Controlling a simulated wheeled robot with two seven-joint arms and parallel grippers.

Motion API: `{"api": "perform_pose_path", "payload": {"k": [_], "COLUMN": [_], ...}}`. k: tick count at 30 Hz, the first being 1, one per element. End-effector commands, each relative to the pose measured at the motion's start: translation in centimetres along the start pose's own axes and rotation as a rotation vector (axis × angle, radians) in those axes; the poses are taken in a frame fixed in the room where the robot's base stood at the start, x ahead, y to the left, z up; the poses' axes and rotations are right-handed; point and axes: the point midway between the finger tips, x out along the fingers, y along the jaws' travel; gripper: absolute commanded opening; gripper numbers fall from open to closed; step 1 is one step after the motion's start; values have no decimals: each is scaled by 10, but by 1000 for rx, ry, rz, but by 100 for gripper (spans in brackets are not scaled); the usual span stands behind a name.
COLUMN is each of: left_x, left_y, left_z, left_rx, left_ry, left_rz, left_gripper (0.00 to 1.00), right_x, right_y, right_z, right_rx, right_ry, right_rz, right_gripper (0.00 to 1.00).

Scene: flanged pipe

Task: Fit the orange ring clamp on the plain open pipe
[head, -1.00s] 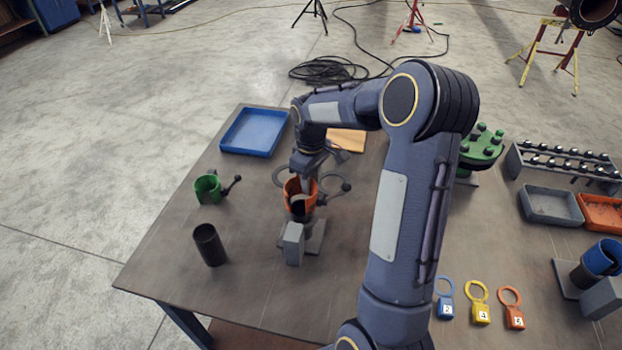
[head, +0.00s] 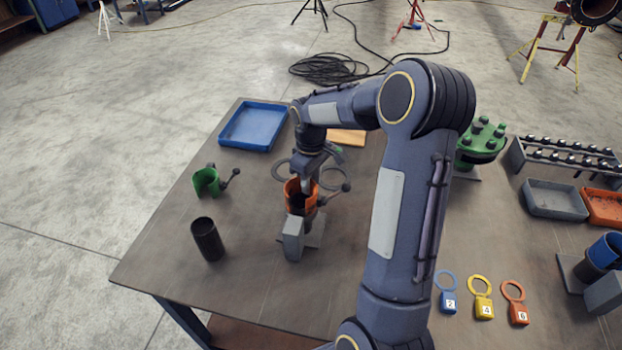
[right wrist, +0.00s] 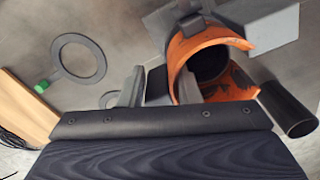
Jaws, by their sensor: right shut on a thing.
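The orange ring clamp (head: 298,187) is upright at the short dark pipe in the grey stand (head: 293,240). In the right wrist view, the clamp (right wrist: 178,52) curves around the dark pipe opening (right wrist: 208,64); how far down it sits is unclear. My right gripper (head: 307,184) is shut on the clamp at its far right side and points down; its fingers (right wrist: 157,88) partly hide the grip. A lever with a dark knob (head: 346,187) sticks out to the right. My left gripper is not in view.
A loose dark pipe (head: 208,240) and a green clamp (head: 206,182) stand left. A blue tray (head: 228,140), flat grey rings (head: 334,179) and a wooden board (head: 347,138) lie behind. Numbered tags (head: 483,308) lie right. My forearm crosses the table. The front left tabletop is clear.

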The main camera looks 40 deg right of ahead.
Motion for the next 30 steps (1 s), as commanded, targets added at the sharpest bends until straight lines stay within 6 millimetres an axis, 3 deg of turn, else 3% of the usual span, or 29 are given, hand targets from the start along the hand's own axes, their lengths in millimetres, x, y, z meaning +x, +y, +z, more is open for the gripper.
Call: {"api": "perform_pose_path", "payload": {"k": [11,12,18,25,30], "left_x": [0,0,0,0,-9], "left_y": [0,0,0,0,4], "left_z": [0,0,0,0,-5], "left_rx": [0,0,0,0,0], "left_ry": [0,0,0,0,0], "left_rz": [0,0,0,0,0], "left_gripper": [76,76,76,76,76], "right_x": [0,0,1,1,-14], "right_y": [0,0,0,0,0], "right_z": [0,0,0,0,0], "right_rx": [0,0,0,0,0], "right_ry": [1,1,1,-2,0], "right_rz": [1,1,0,-1,0], "right_gripper": [0,32,55,55,55]}}
